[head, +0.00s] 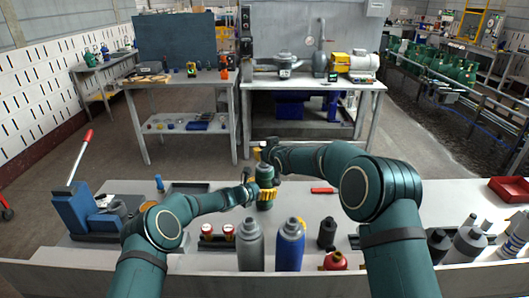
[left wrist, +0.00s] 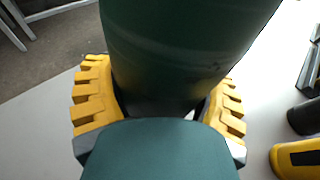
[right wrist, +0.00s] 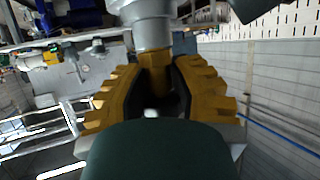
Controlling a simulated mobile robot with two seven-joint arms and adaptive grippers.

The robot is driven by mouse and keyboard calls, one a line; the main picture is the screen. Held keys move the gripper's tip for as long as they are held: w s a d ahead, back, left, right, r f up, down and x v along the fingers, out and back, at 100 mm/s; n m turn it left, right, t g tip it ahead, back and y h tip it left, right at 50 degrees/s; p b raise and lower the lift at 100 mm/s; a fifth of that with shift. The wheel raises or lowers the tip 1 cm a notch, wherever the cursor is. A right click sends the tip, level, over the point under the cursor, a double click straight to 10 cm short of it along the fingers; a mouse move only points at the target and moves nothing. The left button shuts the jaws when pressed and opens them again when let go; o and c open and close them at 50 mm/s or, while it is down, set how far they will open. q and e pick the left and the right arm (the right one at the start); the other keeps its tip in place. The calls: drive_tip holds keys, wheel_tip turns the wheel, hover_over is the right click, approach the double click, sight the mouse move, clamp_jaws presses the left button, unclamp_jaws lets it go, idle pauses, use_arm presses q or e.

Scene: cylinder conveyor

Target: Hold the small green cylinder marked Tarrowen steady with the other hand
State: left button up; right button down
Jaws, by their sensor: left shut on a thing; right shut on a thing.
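The small green cylinder (head: 265,173) stands upright near the back middle of the bench; I cannot read its marking. My left gripper (head: 266,194) is shut around its lower body. In the left wrist view the green body (left wrist: 185,45) fills the space between the yellow finger pads. My right gripper (head: 259,152) is at the top of the cylinder. In the right wrist view it is shut on a brass fitting (right wrist: 155,75) with a grey part (right wrist: 152,30) beyond it. My arm and fingers hide much of the cylinder's top.
A grey cylinder (head: 250,246), a blue cylinder (head: 289,248) and a dark one (head: 326,234) stand in front on the bench (head: 200,257). A blue lever device (head: 75,210) is at left. More grey cylinders (head: 467,244) and a red tray (head: 510,189) are at right.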

drive_tip(key=shift+f, duration=0.15)
drive_tip(key=shift+f+n+y, duration=0.15)
drive_tip(key=shift+n+y, duration=0.15)
drive_tip(key=shift+y, duration=0.1)
drive_tip(key=shift+r+n+g, duration=0.25)
drive_tip(key=shift+n+g, duration=0.05)
drive_tip(key=shift+s+a+f+n+g+y, duration=0.15)
drive_tip(key=shift+a+f+n+g+y, duration=0.2)
drive_tip(key=shift+y, duration=0.25)
drive_tip(key=shift+d+r, duration=0.3)
drive_tip(key=shift+d, duration=0.05)
drive_tip(key=shift+a+f+n+g+y, duration=0.15)
drive_tip(key=shift+a+n+g+y, duration=0.1)
drive_tip(key=shift+n+y, duration=0.3)
drive_tip(key=shift+d+y, duration=0.15)
drive_tip(key=shift+y, duration=0.1)
drive_tip(key=shift+w+r+n+g+y, duration=0.1)
drive_tip(key=shift+r+n+g+y, duration=0.05)
drive_tip(key=shift+n+g+y, duration=0.5)
drive_tip(key=shift+w+r+n+g+y, duration=0.15)
drive_tip(key=shift+n+g+y, duration=0.2)
drive_tip(key=shift+n+g, duration=0.35)
